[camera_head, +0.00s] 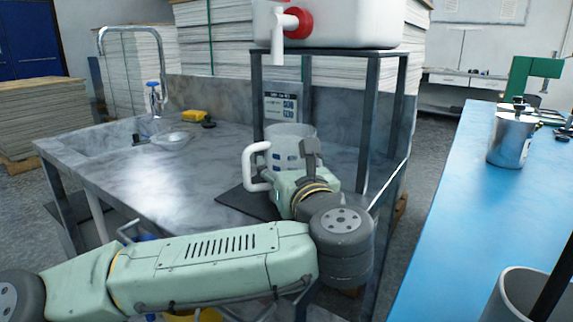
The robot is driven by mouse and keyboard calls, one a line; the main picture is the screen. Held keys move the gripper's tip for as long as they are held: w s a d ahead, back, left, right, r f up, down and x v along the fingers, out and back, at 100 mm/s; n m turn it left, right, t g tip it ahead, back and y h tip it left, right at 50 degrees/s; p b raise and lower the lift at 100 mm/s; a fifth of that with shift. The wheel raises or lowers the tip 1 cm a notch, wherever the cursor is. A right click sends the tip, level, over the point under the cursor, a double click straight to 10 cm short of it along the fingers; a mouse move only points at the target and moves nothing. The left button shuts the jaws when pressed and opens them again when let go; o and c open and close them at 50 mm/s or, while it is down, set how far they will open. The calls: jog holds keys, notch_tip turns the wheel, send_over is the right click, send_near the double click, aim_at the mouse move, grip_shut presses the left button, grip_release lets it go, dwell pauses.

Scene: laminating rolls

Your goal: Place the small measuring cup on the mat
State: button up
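A whitish, see-through measuring cup (291,140) with a thick white handle (257,166) stands upright at the right end of the grey marbled counter. It is the only measuring cup I can make out. The dark mat (240,203) lies under or just in front of it, partly covered by my arm. I cannot tell whether the cup's base touches the mat. My gripper (308,160) is at the cup's near right side, overlapping it in the picture. Its fingers are mostly hidden, so whether they are open or closed on the cup does not show.
A dark metal stand (372,125) carrying a white tank (345,25) with a red-and-white tap rises behind the cup. A faucet (153,95), clear dish (174,138) and yellow item (196,116) are left. A blue table (455,200) holds a metal can (511,140).

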jog(key=shift+f, duration=0.2)
jog(key=o, duration=1.2)
jog(key=shift+r, duration=0.1)
jog(key=shift+s+r, duration=0.15)
jog(key=shift+r, duration=0.1)
jog(key=b+v, duration=0.6)
jog(key=v, duration=0.5)
jog(key=shift+s+d, duration=0.2)
jog(key=shift+s, duration=0.2)
